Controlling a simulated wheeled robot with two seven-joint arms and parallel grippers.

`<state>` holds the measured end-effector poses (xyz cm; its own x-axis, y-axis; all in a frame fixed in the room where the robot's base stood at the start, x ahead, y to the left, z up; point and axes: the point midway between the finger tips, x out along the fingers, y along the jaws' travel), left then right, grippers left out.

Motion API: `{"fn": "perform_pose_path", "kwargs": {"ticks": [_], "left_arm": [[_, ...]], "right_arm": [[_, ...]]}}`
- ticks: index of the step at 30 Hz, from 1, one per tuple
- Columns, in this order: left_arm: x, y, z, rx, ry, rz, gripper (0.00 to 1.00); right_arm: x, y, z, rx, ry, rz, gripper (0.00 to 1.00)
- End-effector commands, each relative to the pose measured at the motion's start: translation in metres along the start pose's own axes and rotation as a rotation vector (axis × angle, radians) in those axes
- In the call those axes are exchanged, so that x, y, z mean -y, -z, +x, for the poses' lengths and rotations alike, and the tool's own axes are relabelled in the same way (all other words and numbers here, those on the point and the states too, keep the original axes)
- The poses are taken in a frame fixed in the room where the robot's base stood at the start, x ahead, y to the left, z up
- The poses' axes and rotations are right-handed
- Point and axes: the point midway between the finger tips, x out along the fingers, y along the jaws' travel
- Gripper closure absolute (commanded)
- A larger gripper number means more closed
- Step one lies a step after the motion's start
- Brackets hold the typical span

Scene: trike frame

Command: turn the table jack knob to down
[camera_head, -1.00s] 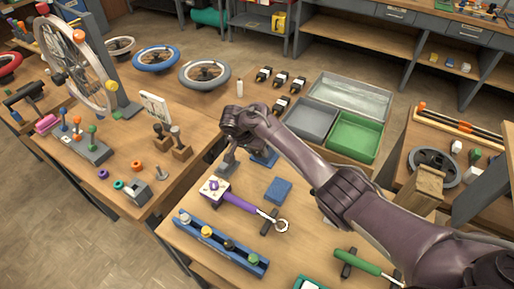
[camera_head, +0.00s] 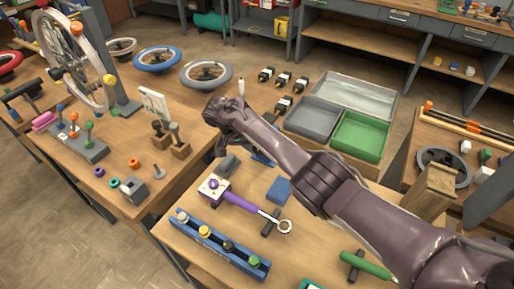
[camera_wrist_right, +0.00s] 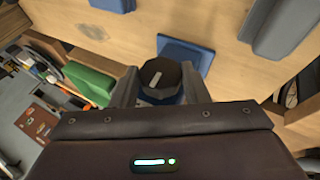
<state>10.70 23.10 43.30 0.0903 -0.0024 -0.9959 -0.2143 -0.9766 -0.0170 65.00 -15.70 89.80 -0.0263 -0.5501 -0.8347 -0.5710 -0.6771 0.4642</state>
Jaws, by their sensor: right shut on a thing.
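In the right wrist view a dark, many-sided knob (camera_wrist_right: 160,76) with a pale pointer line on top sits between the two fingers of my right gripper (camera_wrist_right: 161,88). The fingers are shut on its sides. A bluish part shows just below the knob's dark cap. The pointer line runs nearly up and down the picture, leaning slightly. In the head view my right gripper (camera_head: 219,145) points down at the back left edge of the near workbench (camera_head: 185,262); the knob is hidden there. My left gripper is not in view.
A blue pad (camera_wrist_right: 187,54) lies close beyond the knob. A grey block (camera_head: 228,165), a purple-handled tool (camera_head: 240,203) and a blue rack (camera_head: 220,244) with several knobs are on the near bench. Grey (camera_head: 314,117) and green (camera_head: 361,137) bins stand behind my arm.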

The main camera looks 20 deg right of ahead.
Motion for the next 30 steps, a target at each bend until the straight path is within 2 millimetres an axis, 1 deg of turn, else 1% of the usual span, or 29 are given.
{"fn": "perform_pose_path", "kwargs": {"ticks": [1, 2, 6, 7, 14, 17, 20, 27, 30], "left_arm": [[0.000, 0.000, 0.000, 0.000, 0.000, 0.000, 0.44], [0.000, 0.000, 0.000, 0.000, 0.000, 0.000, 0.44], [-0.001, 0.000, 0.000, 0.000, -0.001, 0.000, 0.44], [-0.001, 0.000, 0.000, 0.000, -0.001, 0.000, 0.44], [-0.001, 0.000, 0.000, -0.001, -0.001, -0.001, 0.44], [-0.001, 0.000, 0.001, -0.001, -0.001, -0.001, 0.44], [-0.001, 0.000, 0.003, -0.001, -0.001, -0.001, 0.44], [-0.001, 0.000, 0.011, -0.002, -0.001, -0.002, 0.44], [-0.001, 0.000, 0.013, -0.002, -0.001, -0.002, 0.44]], "right_arm": [[0.001, -0.001, 0.001, 0.001, 0.002, -0.004, 0.82], [0.001, -0.001, 0.001, 0.001, 0.002, -0.004, 0.58], [0.001, -0.001, 0.000, 0.001, 0.002, -0.003, 0.39], [0.001, -0.001, 0.000, 0.001, 0.002, -0.003, 0.38], [0.000, 0.000, 0.000, 0.000, 0.002, -0.001, 0.38], [0.001, 0.000, -0.005, -0.001, 0.003, -0.001, 0.38], [0.002, 0.000, -0.018, -0.001, 0.005, -0.002, 0.38], [0.002, -0.001, -0.058, -0.001, 0.004, -0.002, 0.38], [0.002, -0.001, -0.070, -0.001, 0.004, -0.002, 0.38]]}}
